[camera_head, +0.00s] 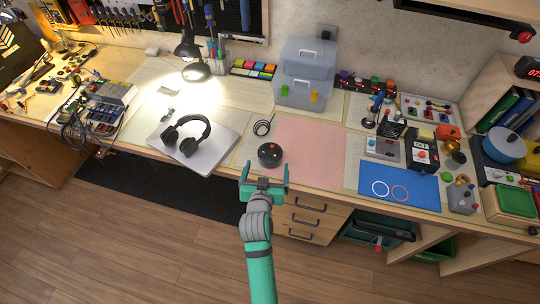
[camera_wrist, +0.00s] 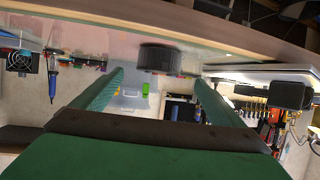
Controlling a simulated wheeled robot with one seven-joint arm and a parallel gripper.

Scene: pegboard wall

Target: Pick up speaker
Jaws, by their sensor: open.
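The speaker, a short black round cylinder (camera_head: 270,154), stands on the workbench near its front edge, by the left edge of the pink mat. In the wrist view, which looks upside down, the speaker (camera_wrist: 160,57) appears as a dark cylinder beyond and between the two fingertips. My gripper (camera_head: 264,170) is open and empty at the bench's front edge, just in front of the speaker. Its green fingers (camera_wrist: 159,77) point toward the speaker with a gap around it, and no contact shows.
A laptop with black headphones (camera_head: 187,135) lies left of the speaker. A coiled black cable (camera_head: 263,127) is behind it. The pink mat (camera_head: 312,150) to the right is bare. A blue mat (camera_head: 400,188) lies further right. Clear storage boxes (camera_head: 305,72) stand at the back. Drawers (camera_head: 310,220) are below.

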